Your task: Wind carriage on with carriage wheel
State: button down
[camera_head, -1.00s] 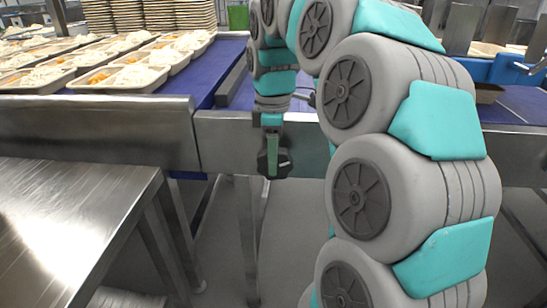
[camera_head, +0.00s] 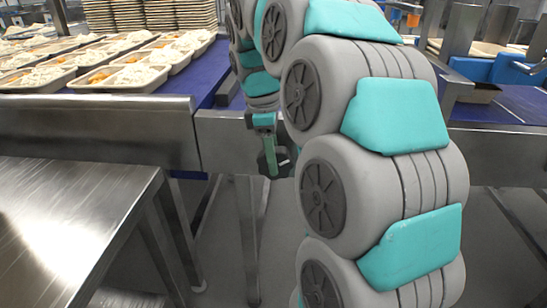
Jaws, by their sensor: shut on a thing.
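The carriage wheel (camera_head: 284,158) is a small dark knob at the front steel edge of the line, left of the middle in the head view. My gripper (camera_head: 270,160) reaches down to it, with a green finger in front of its dark face. The gripper is shut on the wheel. Part of the wheel is hidden behind the finger and my arm. I cannot tell for certain which part is the carriage; a blue assembly (camera_head: 490,70) stands above the line at the right.
Trays of rice and orange food (camera_head: 130,74) stand on the blue belt (camera_head: 205,72) at the left. Stacked trays (camera_head: 180,14) stand behind. A steel table (camera_head: 70,215) fills the lower left. The steel front rail (camera_head: 100,130) runs across. My arm covers much of the middle and right.

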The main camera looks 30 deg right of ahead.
jog(key=c, duration=0.8)
grip_release()
jog(key=shift+r, duration=0.1)
jog(key=r, duration=0.5)
jog(key=shift+w+a+r, duration=0.2)
jog(key=shift+w+a, duration=0.05)
jog(key=shift+w, duration=0.05)
jog(key=shift+s+r, duration=0.1)
jog(key=shift+r, duration=0.45)
jog(key=shift+a+r, duration=0.15)
jog(key=shift+r, duration=0.45)
